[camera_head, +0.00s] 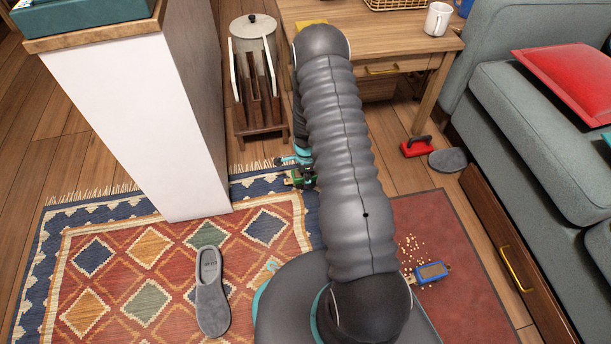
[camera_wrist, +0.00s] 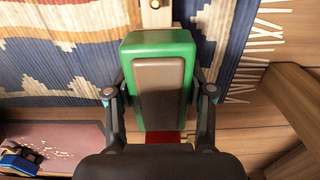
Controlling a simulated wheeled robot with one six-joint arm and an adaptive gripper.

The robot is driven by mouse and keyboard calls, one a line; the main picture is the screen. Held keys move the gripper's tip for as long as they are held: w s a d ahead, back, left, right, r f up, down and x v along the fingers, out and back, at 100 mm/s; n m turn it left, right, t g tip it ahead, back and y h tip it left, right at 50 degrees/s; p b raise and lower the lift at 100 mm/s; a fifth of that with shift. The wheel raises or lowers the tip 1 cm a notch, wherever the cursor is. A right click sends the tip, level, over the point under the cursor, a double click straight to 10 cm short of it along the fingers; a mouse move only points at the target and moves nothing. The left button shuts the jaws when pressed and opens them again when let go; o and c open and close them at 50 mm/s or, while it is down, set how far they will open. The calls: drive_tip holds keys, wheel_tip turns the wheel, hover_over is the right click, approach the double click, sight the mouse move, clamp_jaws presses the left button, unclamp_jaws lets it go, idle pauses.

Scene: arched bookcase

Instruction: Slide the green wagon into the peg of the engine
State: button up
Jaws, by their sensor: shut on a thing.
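The green wagon (camera_wrist: 182,100), with a brown panel on its top, fills the middle of the wrist view. My gripper (camera_wrist: 159,93) is shut on it, with one finger at each side. In the head view the green wagon (camera_head: 299,180) shows small at the left of my arm, partly hidden by it. A pale wooden piece with a round brass-coloured knob (camera_wrist: 155,5) is at the top edge of the wrist view, in line with the wagon's end. I cannot tell whether it belongs to the engine. A red part shows below the wagon's near end. The engine is not clearly seen.
A blue wagon (camera_head: 431,272) lies by spilled grains on the red mat (camera_head: 455,225). A grey slipper (camera_head: 211,292) lies on the patterned rug (camera_head: 150,245). A wooden rack (camera_head: 257,110), a table (camera_head: 385,50) and a white cabinet side (camera_head: 140,110) stand around.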

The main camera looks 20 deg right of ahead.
drive_tip(key=shift+f, duration=0.9)
drive_tip(key=o, duration=1.3)
wheel_tip(320, 180, up, 12)
drive_tip(key=shift+n, duration=0.3)
